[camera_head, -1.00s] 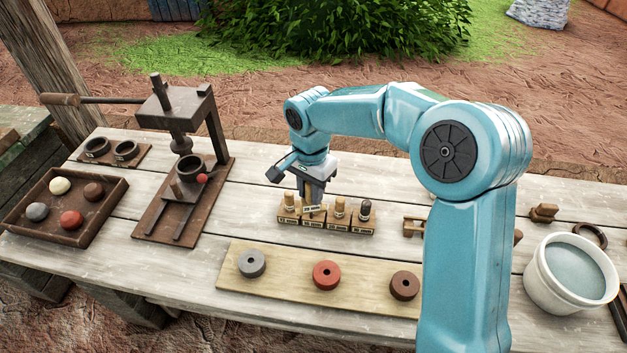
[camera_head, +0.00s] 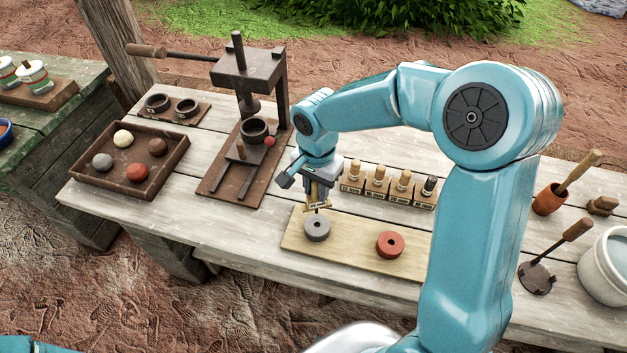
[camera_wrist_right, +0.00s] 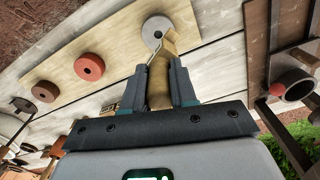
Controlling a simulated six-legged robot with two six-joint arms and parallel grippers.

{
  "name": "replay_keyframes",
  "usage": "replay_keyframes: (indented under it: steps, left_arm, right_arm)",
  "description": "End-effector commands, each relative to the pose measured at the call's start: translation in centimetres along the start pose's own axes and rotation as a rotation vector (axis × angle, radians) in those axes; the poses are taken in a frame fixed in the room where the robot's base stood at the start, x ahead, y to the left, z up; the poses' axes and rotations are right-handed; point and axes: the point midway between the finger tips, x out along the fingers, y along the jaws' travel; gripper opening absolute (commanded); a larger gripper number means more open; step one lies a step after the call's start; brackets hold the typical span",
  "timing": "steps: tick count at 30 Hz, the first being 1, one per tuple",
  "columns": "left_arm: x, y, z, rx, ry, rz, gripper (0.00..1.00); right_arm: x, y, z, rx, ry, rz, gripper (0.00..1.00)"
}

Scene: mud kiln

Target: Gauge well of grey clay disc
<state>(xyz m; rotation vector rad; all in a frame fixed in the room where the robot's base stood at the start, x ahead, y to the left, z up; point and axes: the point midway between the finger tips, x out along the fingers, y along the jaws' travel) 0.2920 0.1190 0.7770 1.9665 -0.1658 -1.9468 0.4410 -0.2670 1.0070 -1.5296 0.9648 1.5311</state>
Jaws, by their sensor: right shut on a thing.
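The grey clay disc (camera_head: 317,232) lies flat at the left end of a pale board, its central well facing up. My right gripper (camera_head: 319,187) is shut on a wooden gauge (camera_head: 318,203) with a small labelled plate, just above the disc. In the right wrist view the gauge (camera_wrist_right: 160,85) sits between my right fingers (camera_wrist_right: 159,88). Its far end overlaps the near edge of the grey disc (camera_wrist_right: 153,28); I cannot tell whether they touch. The well is partly visible there. My left gripper is not in view.
A red disc (camera_head: 389,245) lies on the same board (camera_head: 350,252). Several labelled blocks with pegs (camera_head: 390,190) stand behind it. A dark press (camera_head: 247,70) and a tray of clay balls (camera_head: 178,165) stand left. A white bucket (camera_head: 603,275) stands far right.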

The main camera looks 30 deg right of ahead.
Motion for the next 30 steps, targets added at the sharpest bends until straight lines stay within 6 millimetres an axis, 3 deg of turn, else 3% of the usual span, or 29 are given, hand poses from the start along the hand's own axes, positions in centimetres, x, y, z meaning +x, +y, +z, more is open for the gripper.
replay_keyframes:
  steps: [8, 21, 30]
  left_arm:
    - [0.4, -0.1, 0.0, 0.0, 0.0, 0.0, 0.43]
    - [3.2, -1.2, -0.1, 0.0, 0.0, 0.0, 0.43]
    - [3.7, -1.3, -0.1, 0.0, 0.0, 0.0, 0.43]
  right_arm:
    - [0.6, 0.7, -0.4, 0.006, 0.001, 0.0, 0.0]
    - [4.9, 0.6, -0.2, 0.005, 0.001, -0.001, 0.0]
    - [5.3, 0.3, 0.0, 0.002, 0.001, -0.001, 0.0]
